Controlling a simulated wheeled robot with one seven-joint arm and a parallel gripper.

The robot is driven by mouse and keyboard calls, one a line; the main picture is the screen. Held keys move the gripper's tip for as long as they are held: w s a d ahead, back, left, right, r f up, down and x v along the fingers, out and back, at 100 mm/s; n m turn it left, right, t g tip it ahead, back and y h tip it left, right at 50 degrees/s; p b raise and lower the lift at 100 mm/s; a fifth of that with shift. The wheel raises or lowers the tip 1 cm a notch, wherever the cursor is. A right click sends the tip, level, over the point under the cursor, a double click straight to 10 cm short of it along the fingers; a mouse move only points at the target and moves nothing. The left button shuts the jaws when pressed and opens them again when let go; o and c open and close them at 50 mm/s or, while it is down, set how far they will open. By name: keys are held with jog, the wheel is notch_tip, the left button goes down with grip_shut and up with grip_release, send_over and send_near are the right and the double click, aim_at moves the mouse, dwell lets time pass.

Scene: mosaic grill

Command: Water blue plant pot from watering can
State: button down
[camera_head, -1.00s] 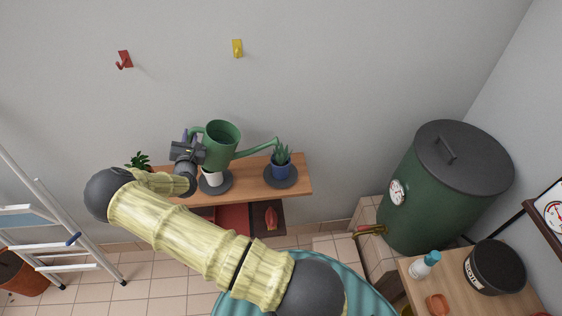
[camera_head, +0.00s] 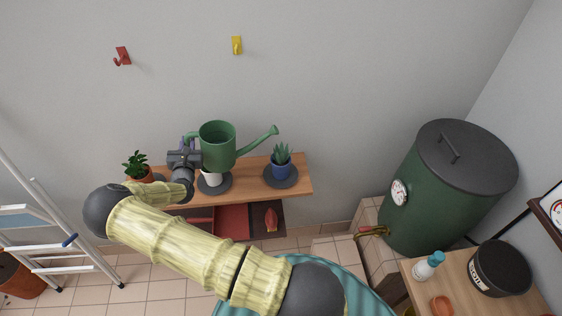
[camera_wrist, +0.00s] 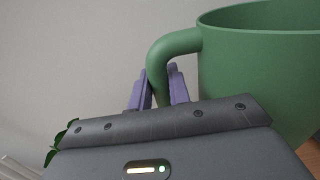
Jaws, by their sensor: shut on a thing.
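The green watering can (camera_head: 217,145) is held above the wooden shelf, its spout pointing right and slightly up. My gripper (camera_head: 186,147) is shut on the can's handle at its left side. In the wrist view the purple fingers of my gripper (camera_wrist: 160,90) close around the can's green handle (camera_wrist: 172,45). The blue plant pot (camera_head: 281,169) with a spiky succulent stands upright on a dark round coaster (camera_head: 281,182) at the right of the shelf. The spout tip (camera_head: 273,130) is above and slightly left of the succulent, apart from it.
A terracotta pot with a leafy plant (camera_head: 137,165) is at the shelf's left end. A ladder (camera_head: 50,240) stands at left; a green barrel (camera_head: 440,190) stands at right.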

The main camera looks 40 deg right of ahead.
jog(key=shift+d+f+n, duration=0.1)
jog(key=shift+f+n, duration=0.6)
jog(key=shift+f, duration=0.1)
jog(key=shift+r, duration=0.2)
